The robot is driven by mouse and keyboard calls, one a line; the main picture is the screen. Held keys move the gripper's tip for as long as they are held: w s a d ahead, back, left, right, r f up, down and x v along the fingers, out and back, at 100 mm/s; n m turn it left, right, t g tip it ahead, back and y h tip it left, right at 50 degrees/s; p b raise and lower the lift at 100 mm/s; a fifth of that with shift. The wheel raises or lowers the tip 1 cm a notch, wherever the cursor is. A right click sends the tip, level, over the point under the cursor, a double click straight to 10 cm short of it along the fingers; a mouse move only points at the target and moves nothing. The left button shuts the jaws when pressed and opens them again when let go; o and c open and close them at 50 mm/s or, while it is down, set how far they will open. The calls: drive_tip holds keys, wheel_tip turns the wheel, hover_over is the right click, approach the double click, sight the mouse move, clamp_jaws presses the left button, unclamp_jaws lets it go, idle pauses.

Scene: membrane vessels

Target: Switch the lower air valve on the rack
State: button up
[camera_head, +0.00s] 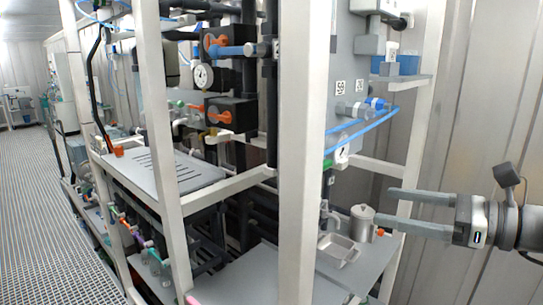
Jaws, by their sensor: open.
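My gripper (384,207) comes in from the right, its two long grey fingers apart and nothing between them. Its fingertips are at the right side of the rack, just right of the metal cup. On the grey panel above are grey fittings with a blue end (377,103), joined to blue air tubes (362,128). They look like air valve parts, higher in the picture than my fingers. I cannot tell for sure which one is the lower air valve, nor its handle position.
White rack posts (300,150) stand in front of the panel. A metal cup (362,224) and a metal tray (338,249) are on the lower shelf near my fingertips. A small shelf (402,80) juts out at upper right. Grated floor (45,220) lies open at left.

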drive_tip(key=d+r+m+t, duration=0.2)
drive_tip(key=d, duration=0.2)
drive_tip(key=p, duration=0.2)
approach(327, 167)
drive_tip(key=x, duration=0.9)
drive_tip(key=shift+w+a, duration=0.15)
drive_tip(key=shift+a, duration=0.05)
drive_tip(key=shift+c, duration=0.3)
drive_tip(key=c, duration=1.3)
